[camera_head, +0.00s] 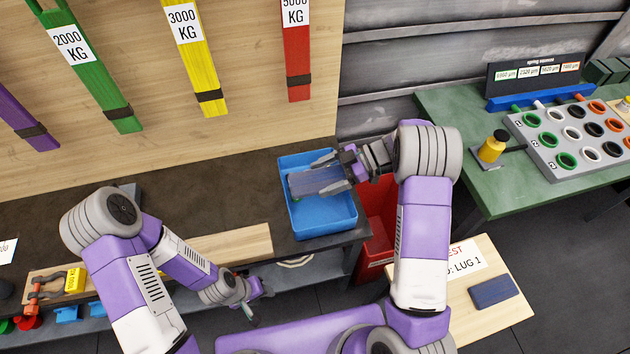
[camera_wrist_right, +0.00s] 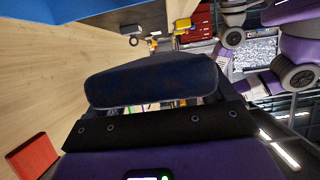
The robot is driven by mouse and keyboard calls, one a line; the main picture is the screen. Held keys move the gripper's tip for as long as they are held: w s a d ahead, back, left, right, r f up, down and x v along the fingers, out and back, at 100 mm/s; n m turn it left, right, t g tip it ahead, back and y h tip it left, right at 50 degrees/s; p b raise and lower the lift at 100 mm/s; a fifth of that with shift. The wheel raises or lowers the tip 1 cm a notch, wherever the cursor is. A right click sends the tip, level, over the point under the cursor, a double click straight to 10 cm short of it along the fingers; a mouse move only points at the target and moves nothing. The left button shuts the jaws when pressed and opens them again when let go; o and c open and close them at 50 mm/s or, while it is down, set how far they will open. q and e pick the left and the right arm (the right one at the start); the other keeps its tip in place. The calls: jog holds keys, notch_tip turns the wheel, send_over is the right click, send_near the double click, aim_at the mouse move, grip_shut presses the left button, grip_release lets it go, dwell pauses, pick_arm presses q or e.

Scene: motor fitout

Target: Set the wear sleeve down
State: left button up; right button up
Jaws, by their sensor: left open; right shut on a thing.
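The wear sleeve, a flat dark blue piece (camera_head: 312,181), is in my right gripper (camera_head: 328,174) over the blue bin (camera_head: 325,222) at the table's right end. In the right wrist view the sleeve (camera_wrist_right: 155,82) lies across the front of the gripper, between its fingers. The head view does not show clearly whether the sleeve touches the bin floor. My left gripper (camera_head: 252,302) is open and empty, low in front of the table edge.
A second dark blue block (camera_head: 493,291) lies on a light wooden stool (camera_head: 455,310) with a label. A red container (camera_head: 377,230) stands beside the table. A green bench (camera_head: 470,185) holds a grey ring rack (camera_head: 565,140). The dark tabletop (camera_head: 225,195) left of the bin is clear.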

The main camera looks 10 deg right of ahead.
jog(key=shift+s+f+b, duration=0.2)
jog(key=shift+f+b, duration=0.1)
jog(key=shift+f, duration=2)
jog(key=shift+s+f+b, duration=0.2)
jog(key=shift+f+b, duration=0.05)
jog(key=shift+f, duration=2.05)
jog(key=shift+f, duration=0.1)
jog(key=shift+f, duration=0.5)
jog(key=o, duration=0.9)
jog(key=shift+r, duration=0.25)
jog(key=v, duration=1.2)
jog(key=shift+r, duration=0.45)
